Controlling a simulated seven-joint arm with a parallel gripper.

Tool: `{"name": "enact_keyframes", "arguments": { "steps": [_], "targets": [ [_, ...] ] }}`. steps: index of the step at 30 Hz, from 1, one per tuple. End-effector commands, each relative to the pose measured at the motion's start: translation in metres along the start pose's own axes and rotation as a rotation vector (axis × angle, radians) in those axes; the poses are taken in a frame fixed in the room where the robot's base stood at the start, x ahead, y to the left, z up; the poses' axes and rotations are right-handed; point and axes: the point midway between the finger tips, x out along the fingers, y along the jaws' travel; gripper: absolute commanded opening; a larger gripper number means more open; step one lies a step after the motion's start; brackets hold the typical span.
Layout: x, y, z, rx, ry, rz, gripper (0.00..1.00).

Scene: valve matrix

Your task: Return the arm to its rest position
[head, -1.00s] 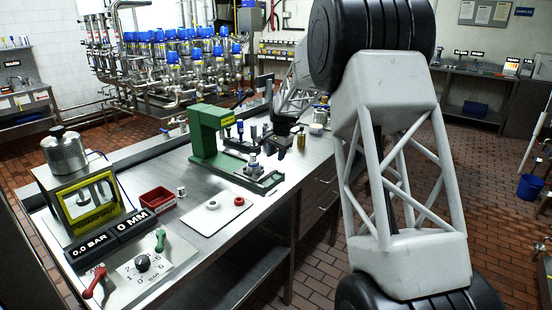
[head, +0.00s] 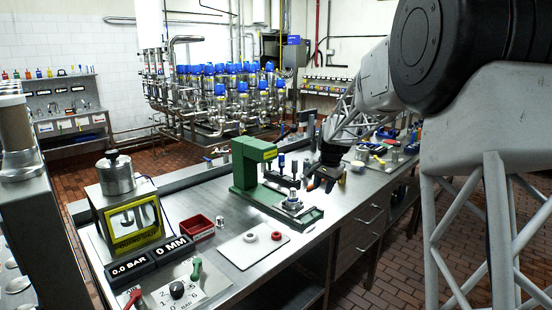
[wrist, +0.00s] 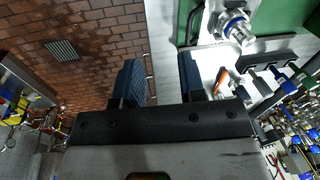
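My gripper (head: 324,181) hangs above the steel bench, just right of the green press (head: 247,165) in the head view. In the wrist view my gripper (wrist: 160,80) has its two dark fingers apart with nothing between them. It is open and empty. My arm reaches in from the right of the head view, and its near links fill the right side. In the wrist view the bench edge and brick floor lie beyond the fingers. A metal valve part (wrist: 234,27) on the green press base is at the upper right, apart from the fingers.
Loose tools lie right of my gripper. A blue-capped valve matrix (head: 225,95) stands behind.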

Motion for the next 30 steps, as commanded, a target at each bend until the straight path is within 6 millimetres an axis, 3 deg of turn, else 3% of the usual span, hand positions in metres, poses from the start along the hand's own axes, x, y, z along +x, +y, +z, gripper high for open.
{"name": "enact_keyframes", "arguments": {
  "steps": [12, 30],
  "targets": [
    [-0.062, 0.056, 0.076, -0.119, 0.027, 0.007, 0.37],
    [-0.116, 0.144, 0.190, -0.291, 0.062, 0.025, 0.37]
  ]
}}
